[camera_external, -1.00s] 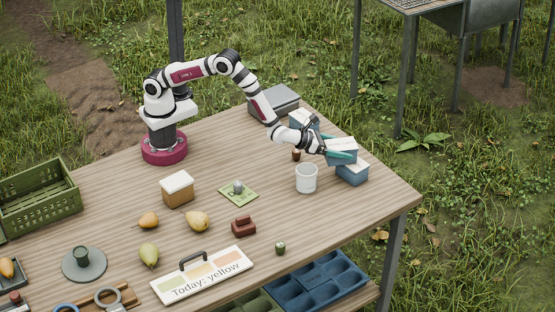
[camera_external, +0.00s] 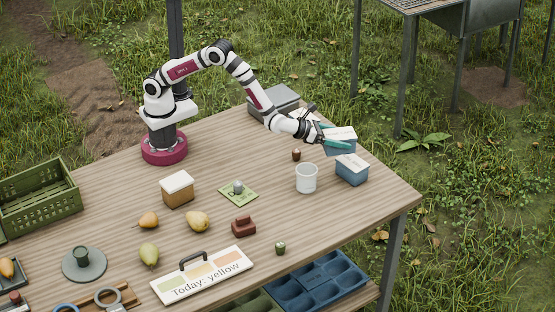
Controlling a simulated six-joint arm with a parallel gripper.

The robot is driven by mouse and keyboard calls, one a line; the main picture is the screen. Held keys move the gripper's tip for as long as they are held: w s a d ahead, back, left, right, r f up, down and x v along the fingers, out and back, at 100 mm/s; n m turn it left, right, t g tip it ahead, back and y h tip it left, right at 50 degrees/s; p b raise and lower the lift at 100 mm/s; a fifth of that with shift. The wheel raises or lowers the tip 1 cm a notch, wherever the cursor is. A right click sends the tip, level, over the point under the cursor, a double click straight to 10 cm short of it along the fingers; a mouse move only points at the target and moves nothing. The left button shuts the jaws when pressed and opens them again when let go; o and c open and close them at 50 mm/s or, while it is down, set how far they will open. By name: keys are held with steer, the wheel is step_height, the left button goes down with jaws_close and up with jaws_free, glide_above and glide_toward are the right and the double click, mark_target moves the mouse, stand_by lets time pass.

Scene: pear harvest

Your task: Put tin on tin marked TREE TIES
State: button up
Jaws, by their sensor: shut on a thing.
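My gripper (camera_external: 327,138) is shut on a blue tin with a white lid (camera_external: 342,148), near the table's far right corner. A second blue tin with a white lid (camera_external: 352,175) stands on the table just in front of the held tin. In the picture the held tin overlaps its back edge, and I cannot tell whether they touch. A third white-lidded tin (camera_external: 302,113) stands behind my gripper and is mostly hidden by it. The lid lettering is too small to read, so I cannot tell which tin is marked TREE TIES.
A white cup (camera_external: 306,179) and a small brown object (camera_external: 296,155) stand left of the tins. A grey box (camera_external: 273,103) lies at the back edge. A brown box with a white top (camera_external: 177,190), pears and a sign (camera_external: 202,276) are further left. The right front table corner is clear.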

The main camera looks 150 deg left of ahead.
mark_target(354, 149)
steer(key=w+d+r, duration=0.3)
steer(key=d+r, duration=0.3)
steer(key=d, duration=0.3)
steer(key=a+f, duration=0.2)
steer(key=a, duration=0.2)
steer(key=a+f, duration=0.2)
steer(key=a, duration=0.2)
steer(key=a+f, duration=0.2)
steer(key=a, duration=0.3)
steer(key=shift+s+f, duration=0.15)
steer(key=shift+f, duration=0.15)
steer(key=shift+a+f, duration=0.1)
steer(key=shift+f, duration=1.9)
steer(key=o, duration=1.6)
steer(key=shift+f, duration=0.15)
steer(key=shift+c, duration=0.2)
